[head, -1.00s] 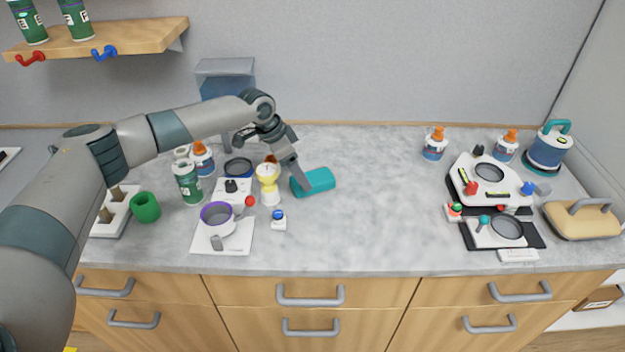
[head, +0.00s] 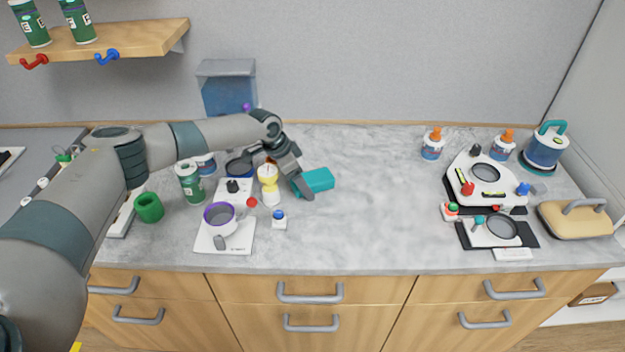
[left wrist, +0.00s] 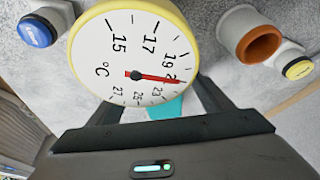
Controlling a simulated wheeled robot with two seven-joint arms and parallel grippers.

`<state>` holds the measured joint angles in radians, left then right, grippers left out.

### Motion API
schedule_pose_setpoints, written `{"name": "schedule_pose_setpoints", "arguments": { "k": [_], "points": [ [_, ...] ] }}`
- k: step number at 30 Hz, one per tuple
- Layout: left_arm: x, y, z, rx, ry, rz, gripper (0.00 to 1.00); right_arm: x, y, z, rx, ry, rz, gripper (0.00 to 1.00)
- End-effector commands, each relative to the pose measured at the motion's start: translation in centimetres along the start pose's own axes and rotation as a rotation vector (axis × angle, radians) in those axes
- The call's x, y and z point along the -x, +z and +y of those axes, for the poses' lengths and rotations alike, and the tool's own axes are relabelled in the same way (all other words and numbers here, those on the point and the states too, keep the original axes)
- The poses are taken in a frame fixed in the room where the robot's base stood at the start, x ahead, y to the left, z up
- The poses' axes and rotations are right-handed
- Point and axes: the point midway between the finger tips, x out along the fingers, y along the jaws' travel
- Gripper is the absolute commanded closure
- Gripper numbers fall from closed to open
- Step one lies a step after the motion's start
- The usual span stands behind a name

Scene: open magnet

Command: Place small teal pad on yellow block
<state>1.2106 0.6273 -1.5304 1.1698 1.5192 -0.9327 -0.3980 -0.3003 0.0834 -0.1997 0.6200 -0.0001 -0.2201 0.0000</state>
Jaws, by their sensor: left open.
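I cannot tell whether the fingers touch the block. My right gripper is not in view.
A yellow-rimmed thermometer (head: 268,174) stands close left of the gripper; its dial (left wrist: 135,50) fills the wrist view. A white board (head: 238,240) with a purple-rimmed cup (head: 219,215) and a blue button (head: 279,217) are nearby. The middle counter is clear.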

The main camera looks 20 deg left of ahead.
Motion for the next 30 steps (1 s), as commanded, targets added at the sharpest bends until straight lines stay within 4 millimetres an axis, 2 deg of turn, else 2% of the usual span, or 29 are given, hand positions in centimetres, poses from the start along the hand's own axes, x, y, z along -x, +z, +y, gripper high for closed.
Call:
{"name": "schedule_pose_setpoints", "arguments": {
  "k": [11,12,17,18,20,30],
  "points": [
    [-0.01,0.01,0.02,0.0,0.0,0.0,0.27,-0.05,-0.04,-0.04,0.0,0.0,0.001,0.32],
    [-0.01,0.01,0.02,0.0,0.0,0.0,0.29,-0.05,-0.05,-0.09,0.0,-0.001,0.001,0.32],
    [0.0,0.01,0.02,-0.001,0.0,0.0,0.67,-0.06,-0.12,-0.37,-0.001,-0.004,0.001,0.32],
    [0.0,0.0,0.02,-0.001,0.0,0.0,0.71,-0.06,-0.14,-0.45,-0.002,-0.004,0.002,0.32],
    [0.01,-0.01,0.02,-0.001,0.0,0.0,0.74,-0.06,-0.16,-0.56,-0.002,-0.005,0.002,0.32],
    [0.33,-0.15,0.02,-0.002,0.001,0.001,0.74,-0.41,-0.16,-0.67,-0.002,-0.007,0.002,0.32]
  ]
}}
